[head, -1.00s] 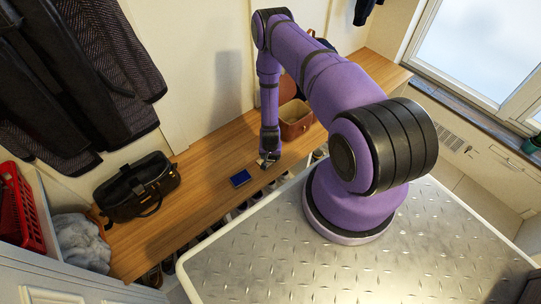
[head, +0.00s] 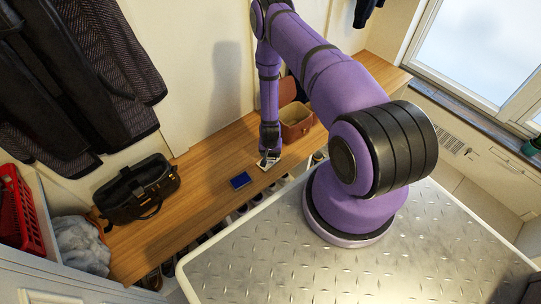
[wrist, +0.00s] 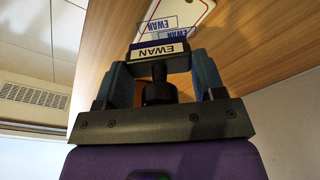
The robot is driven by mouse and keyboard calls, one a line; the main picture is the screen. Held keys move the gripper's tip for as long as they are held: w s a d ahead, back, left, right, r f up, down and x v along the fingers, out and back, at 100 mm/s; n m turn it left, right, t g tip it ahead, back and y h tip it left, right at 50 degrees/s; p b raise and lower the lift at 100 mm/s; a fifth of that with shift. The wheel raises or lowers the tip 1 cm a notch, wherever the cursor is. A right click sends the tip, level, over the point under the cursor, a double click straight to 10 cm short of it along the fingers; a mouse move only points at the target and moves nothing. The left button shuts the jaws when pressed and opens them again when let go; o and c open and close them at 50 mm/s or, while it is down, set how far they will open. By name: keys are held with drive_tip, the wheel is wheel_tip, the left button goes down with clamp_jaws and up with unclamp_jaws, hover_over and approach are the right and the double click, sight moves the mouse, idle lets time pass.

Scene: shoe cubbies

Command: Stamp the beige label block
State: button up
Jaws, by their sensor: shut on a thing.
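My gripper (head: 268,153) is low over the bench, and its fingers (wrist: 163,80) are shut on a dark stamp (wrist: 160,52) with a white "EWAN" strip. A pale label block (wrist: 188,14) with a red border line and a hole lies just beyond the stamp in the wrist view. Blue "EWAN" marks (wrist: 157,25) show at the label's near end. In the head view the pale label (head: 266,164) lies under my gripper, which partly hides it. I cannot tell whether the stamp touches it. A blue ink pad (head: 240,180) lies to the left on the bench.
The wooden bench (head: 205,190) runs along the wall. A black bag (head: 137,188) stands on its left part, and an open brown box (head: 297,117) stands right of my gripper. Shoes sit below the bench edge. Bare wood lies between the bag and ink pad.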

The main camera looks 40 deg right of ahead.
drive_tip(key=shift+r, duration=1.55)
